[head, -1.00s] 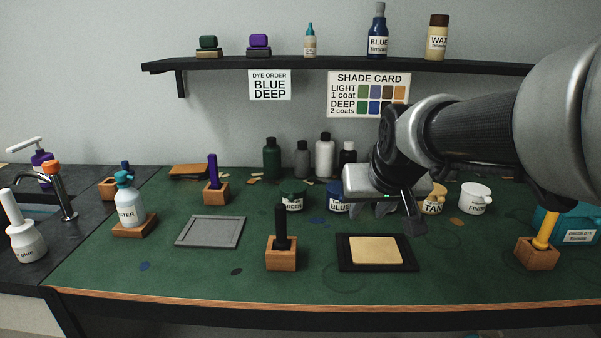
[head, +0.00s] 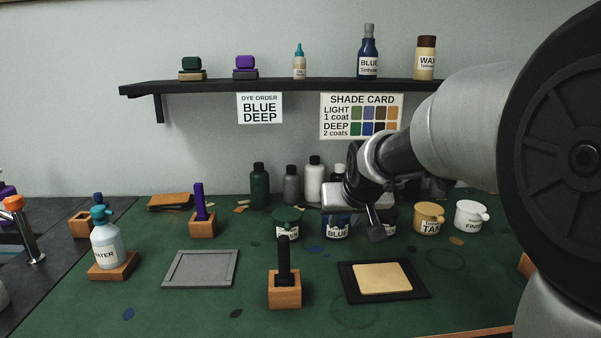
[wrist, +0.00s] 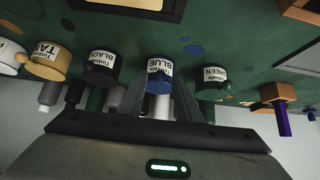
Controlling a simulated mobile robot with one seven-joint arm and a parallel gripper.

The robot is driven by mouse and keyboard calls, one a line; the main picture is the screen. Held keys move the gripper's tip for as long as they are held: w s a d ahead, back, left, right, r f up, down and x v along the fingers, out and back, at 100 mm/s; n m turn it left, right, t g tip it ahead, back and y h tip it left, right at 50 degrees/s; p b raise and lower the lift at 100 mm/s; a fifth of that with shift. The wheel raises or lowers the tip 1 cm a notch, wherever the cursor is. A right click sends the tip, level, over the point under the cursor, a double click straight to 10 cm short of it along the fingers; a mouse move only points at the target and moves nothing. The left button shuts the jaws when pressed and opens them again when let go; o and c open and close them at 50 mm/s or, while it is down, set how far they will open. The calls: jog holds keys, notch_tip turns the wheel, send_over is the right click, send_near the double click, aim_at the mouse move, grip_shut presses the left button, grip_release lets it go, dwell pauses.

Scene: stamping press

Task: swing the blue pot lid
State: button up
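The blue pot (head: 336,231) stands in the row of dye pots at the back of the bench, label facing me. Its lid is mostly hidden behind my gripper in the head view. My gripper (head: 338,212) is right over the top of this pot. In the wrist view, which looks upside down, the blue pot (wrist: 159,68) sits between the tips of my two spread fingers (wrist: 160,88). The fingers look open, one on each side of the lid end. I cannot tell whether they touch the lid.
The green pot (head: 287,228) is close on the left; the black pot (wrist: 102,66), tan pot (head: 429,218) and finish pot (head: 471,216) are on the right. Bottles (head: 314,180) stand behind. A dark stamp in a wooden block (head: 284,290) and a leather piece (head: 382,278) lie in front.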

jog(key=x, duration=0.2)
jog(key=shift+w+f+b, duration=0.2)
jog(key=shift+f+b, duration=0.1)
jog(key=shift+c, duration=0.2)
jog(key=shift+s+r, duration=0.1)
jog(key=shift+r, duration=0.1)
jog(key=c, duration=0.7)
jog(key=r+p, duration=0.2)
jog(key=r, duration=0.1)
jog(key=shift+w+r, duration=0.1)
jog(key=shift+w, duration=0.25)
jog(key=shift+c, duration=0.2)
jog(key=shift+r+p, duration=0.1)
jog(key=shift+p, duration=0.3)
jog(key=shift+w+r+p, duration=0.2)
jog(key=shift+r+p, duration=0.25)
jog(key=shift+r, duration=0.05)
jog(key=shift+w+r+p, duration=0.25)
jog(key=shift+r+p, duration=0.15)
jog(key=shift+r, duration=0.1)
jog(key=shift+w+r, duration=0.25)
jog(key=shift+r, duration=0.1)
